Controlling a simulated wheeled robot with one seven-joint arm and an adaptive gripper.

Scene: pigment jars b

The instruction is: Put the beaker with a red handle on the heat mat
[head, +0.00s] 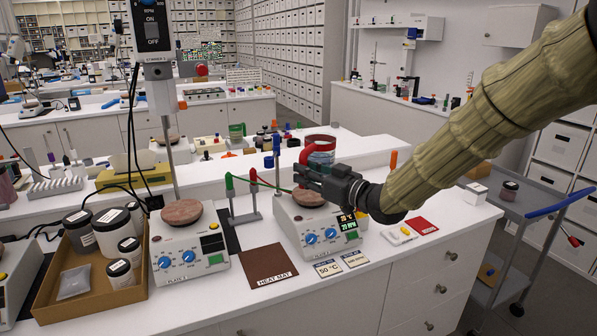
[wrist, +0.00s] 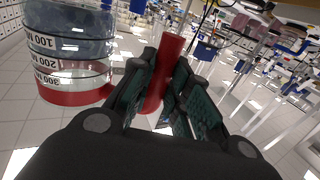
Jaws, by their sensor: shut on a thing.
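The beaker (head: 321,150) is clear with red bands and has a red handle (head: 305,154). In the head view it is beyond my gripper, above the back of the right hot plate; its lower part is partly hidden by the gripper. My gripper (head: 303,177) is shut on the handle. In the wrist view the red handle (wrist: 163,75) stands between the two fingers, and the beaker (wrist: 72,50) with its volume marks is to the left. The heat mat (head: 268,272) is a dark red-brown square lying flat and bare at the bench's front, left of my gripper.
Two label cards (head: 328,268) lie right of the mat.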

